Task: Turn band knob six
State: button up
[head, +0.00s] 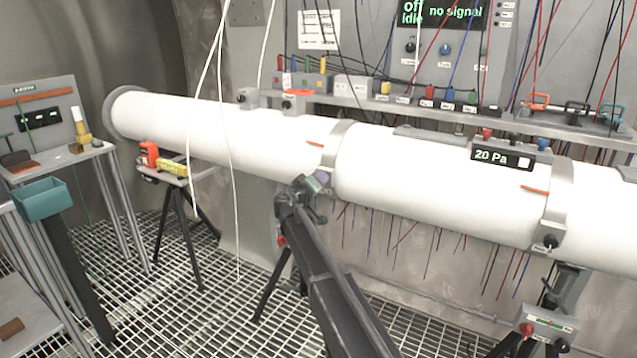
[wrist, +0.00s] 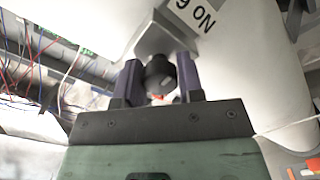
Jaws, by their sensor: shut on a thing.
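In the wrist view the black band knob (wrist: 159,72) sits on a grey block under a white label (wrist: 197,14), upside down, that seems to read "NO 6". My gripper (wrist: 159,84) is shut on the knob, with one dark finger on each side of it. In the head view my gripper (head: 314,187) is at the lower front of the grey band (head: 340,150) around the white tube. The knob is hidden there behind the gripper.
The long white tube (head: 430,180) runs across the scene. Another band with a knob (head: 549,241) is at right. A tripod with a small box (head: 545,325) stands below it. Thin wires hang behind the tube. A teal bin (head: 42,200) is at left, above grating floor.

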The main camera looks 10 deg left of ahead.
jog(key=o, duration=0.9)
jog(key=v, duration=1.1)
